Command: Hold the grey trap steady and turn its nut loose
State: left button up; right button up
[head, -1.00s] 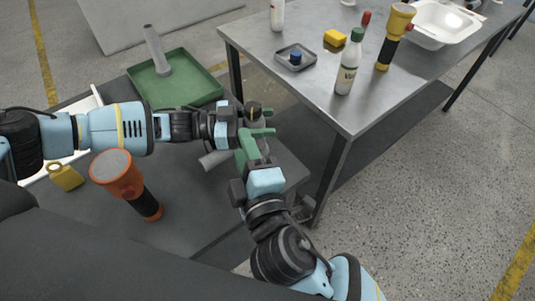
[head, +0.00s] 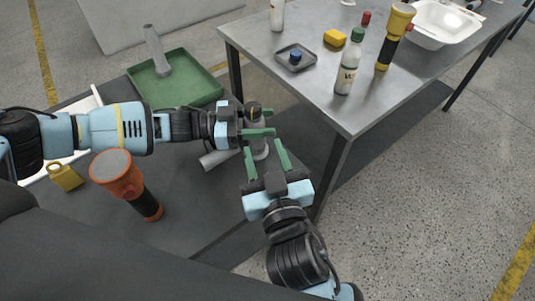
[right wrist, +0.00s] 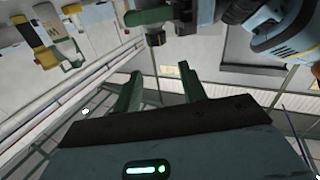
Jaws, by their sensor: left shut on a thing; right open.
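The grey trap (head: 260,150) shows only in part at the left gripper's fingers; a light grey tube (head: 215,159) lies just left of it, and I cannot tell whether they join. My left gripper (head: 258,133) is shut on the trap, its green fingers covering much of it. A dark piece with a yellowish mark (head: 253,110) shows just above these fingers. I cannot make out the nut clearly. My right gripper (head: 265,150) is open below the left one, its green fingers spread apart near the trap. In the right wrist view the right gripper (right wrist: 160,78) is empty.
A green tray (head: 185,90) with a grey pipe (head: 158,52) stands at the back left. The steel table (head: 300,85) at right holds a bottle (head: 348,65), a yellow flashlight (head: 394,38) and a small tray (head: 283,63).

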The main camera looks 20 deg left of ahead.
jog(key=shift+d+f+m, duration=0.1)
jog(key=shift+d+m, duration=0.1)
jog(key=shift+m, duration=0.3)
